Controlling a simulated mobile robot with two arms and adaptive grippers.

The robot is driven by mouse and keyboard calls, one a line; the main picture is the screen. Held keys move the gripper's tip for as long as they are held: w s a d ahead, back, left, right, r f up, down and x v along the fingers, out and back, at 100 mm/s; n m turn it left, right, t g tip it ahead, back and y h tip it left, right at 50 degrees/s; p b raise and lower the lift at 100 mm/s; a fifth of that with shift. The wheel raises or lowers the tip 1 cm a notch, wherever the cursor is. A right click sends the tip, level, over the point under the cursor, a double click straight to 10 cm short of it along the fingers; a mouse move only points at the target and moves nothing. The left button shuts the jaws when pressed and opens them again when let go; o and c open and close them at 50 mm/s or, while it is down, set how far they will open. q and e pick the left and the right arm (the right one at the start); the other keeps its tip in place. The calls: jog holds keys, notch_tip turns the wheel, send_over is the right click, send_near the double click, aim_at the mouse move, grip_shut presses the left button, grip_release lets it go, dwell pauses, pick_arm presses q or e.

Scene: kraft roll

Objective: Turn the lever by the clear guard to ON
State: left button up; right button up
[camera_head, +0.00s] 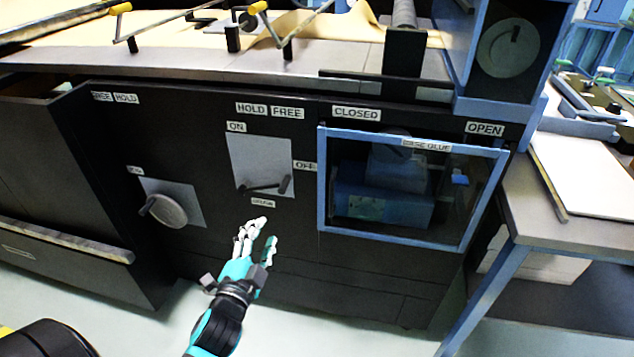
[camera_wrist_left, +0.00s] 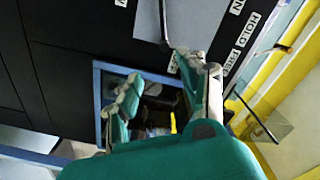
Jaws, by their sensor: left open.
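The lever (camera_head: 265,187) sits low on a pale grey plate (camera_head: 258,158) on the black cabinet front. Its arm lies nearly level, with the dark grip at the right, on the side of the OFF label (camera_head: 305,166). The ON label (camera_head: 236,127) is above the plate's upper left. The clear guard (camera_head: 320,190), a blue-framed window, is just right of the lever. My left gripper (camera_head: 259,233) is open and empty, below the lever and apart from it in the head view. In the left wrist view its open fingers (camera_wrist_left: 168,90) show below the lever (camera_wrist_left: 164,22). My right gripper is out of view.
A round knob (camera_head: 168,211) on another plate is at the left. HOLD and FREE labels (camera_head: 287,113) are above the lever. A worktop with rails (camera_head: 300,62) overhangs the cabinet. A side table (camera_head: 555,232) stands at the right.

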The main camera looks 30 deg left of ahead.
aim_at(285, 182)
pick_arm(q)
jog(key=x, duration=1.1)
jog(key=r+b+x, duration=0.1)
jog(key=x, duration=0.4)
jog(key=shift+w+a, duration=0.15)
jog(key=shift+w, duration=0.4)
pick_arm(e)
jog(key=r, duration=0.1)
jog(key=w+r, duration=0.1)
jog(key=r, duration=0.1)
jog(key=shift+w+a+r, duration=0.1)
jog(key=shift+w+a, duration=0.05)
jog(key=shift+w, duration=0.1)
pick_arm(q)
jog(key=shift+c, duration=0.3)
grip_shut()
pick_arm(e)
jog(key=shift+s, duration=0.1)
